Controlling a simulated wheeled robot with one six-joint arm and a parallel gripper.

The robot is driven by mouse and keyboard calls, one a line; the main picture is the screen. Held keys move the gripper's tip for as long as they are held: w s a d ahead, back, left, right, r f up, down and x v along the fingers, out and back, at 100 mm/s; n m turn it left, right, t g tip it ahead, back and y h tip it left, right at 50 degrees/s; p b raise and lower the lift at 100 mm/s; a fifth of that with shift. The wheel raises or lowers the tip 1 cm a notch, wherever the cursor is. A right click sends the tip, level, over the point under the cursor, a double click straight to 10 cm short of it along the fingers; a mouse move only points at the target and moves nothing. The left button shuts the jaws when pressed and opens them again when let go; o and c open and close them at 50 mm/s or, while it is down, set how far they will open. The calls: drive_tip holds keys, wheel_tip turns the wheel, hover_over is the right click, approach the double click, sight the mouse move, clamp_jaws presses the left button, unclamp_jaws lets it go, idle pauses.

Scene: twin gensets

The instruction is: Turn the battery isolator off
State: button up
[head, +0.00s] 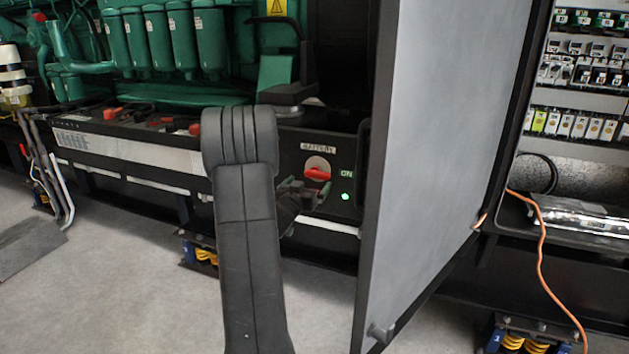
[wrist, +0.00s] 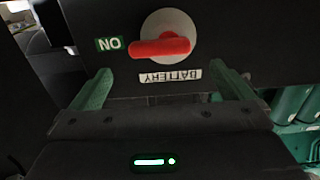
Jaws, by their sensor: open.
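The battery isolator has a red handle (head: 318,174) on a pale round plate, set in a dark panel under a BATTERY label (head: 318,148). The handle lies roughly level, pointing toward the green ON label (head: 346,174). In the wrist view, which is upside down, the red handle (wrist: 160,47) and ON label (wrist: 109,43) show clearly. My gripper (head: 312,188) is just in front of and below the handle. Its two green fingers (wrist: 160,76) are spread wide with nothing between them, and the handle lies beyond their tips, apart from them.
A large grey cabinet door (head: 430,150) stands open close to the right of the isolator. A green engine (head: 170,40) is at the upper left. An orange cable (head: 542,260) hangs at the right.

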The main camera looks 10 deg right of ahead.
sight(316, 175)
drive_tip(key=b+x, duration=0.1)
drive_tip(key=x, duration=0.5)
drive_tip(key=shift+w+d, duration=0.2)
drive_tip(key=shift+w, duration=0.05)
drive_tip(key=c, duration=0.9)
drive_tip(key=shift+c, duration=0.2)
